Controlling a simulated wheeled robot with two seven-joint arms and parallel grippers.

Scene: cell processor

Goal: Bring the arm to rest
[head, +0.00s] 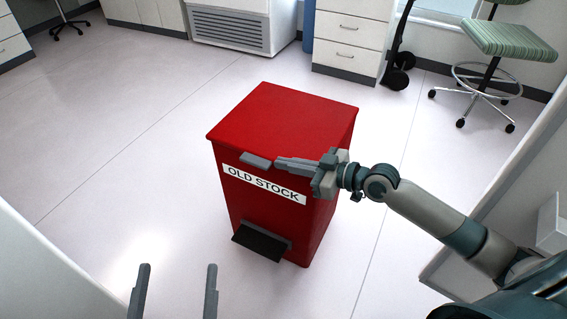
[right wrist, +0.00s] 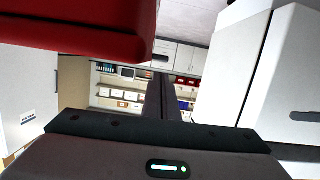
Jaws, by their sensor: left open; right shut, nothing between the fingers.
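A red bin (head: 277,119) stands on the floor in the middle of the head view, with its lid down. It has an "OLD STOCK" label (head: 264,184), a grey lid handle (head: 256,160) and a black pedal (head: 261,241). My right arm reaches in from the right. My right gripper (head: 278,163) is shut and empty at the bin's upper front, its tips beside the handle; I cannot tell whether they touch. In the right wrist view, red bin surface (right wrist: 85,25) fills the upper left. My left gripper (head: 178,266) is open and empty at the bottom left.
White drawers (head: 349,32) and a grey vented unit (head: 230,28) stand along the back. A green striped stool (head: 508,40) stands at the back right. White surfaces border the lower left and right. The floor left of the bin is clear.

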